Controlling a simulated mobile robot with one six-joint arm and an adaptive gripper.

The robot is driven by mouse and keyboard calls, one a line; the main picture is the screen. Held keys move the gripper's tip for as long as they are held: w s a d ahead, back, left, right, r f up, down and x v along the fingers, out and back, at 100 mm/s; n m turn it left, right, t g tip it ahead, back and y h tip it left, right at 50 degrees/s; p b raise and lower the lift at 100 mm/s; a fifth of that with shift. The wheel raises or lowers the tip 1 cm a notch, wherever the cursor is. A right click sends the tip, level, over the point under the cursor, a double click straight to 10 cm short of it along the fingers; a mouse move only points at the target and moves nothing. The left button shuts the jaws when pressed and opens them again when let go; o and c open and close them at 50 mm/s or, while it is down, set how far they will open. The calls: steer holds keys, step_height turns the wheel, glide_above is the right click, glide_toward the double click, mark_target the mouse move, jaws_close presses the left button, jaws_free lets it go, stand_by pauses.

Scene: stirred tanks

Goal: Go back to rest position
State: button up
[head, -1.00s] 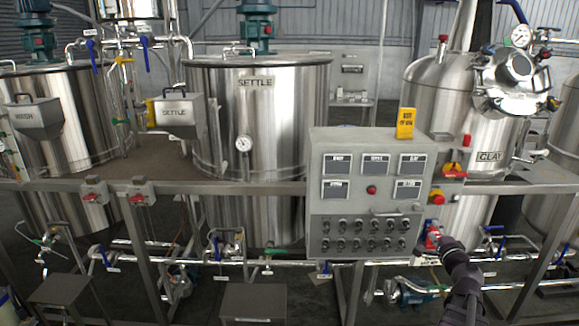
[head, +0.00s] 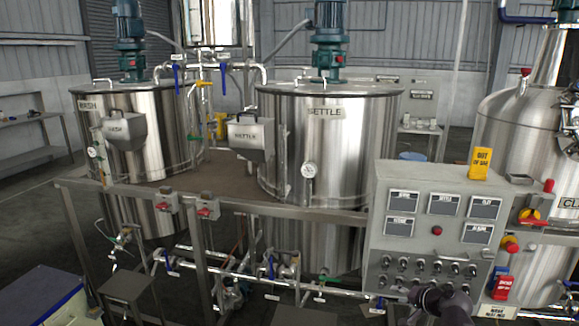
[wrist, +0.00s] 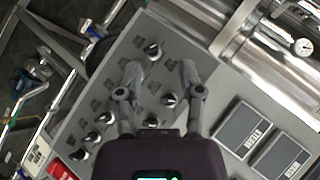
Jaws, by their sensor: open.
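My gripper (wrist: 160,78) is open in the wrist view, its two fingers apart with nothing held between them. It is in front of the grey control panel (wrist: 205,95), over the area of black knobs; I cannot tell the exact distance. In the head view my dark arm (head: 440,304) shows at the bottom edge, in front of the lower part of the control panel (head: 381,240). The fingertips are not clear there.
A yellow tag (head: 481,163) stands on the panel's top. Right of the panel are a red-handled switch (head: 531,216) and a red block (head: 502,287). Settle tank (head: 335,150), wash tank (head: 150,160) and pipes stand behind. Open floor shows at the left.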

steer(key=s+a+f+n+g+h+p, duration=0.1)
steer(key=s+a+f+n+g+h, duration=0.1)
steer(key=s+a+n+g, duration=0.2)
steer(key=s+a+f+n+g+h+p, duration=0.2)
steer(key=s+a+g, duration=0.4)
steer(key=a, duration=0.5)
steer(key=shift+s+f+n+h, duration=0.3)
steer(key=shift+s+n+h, duration=0.25)
steer(key=shift+n, duration=0.55)
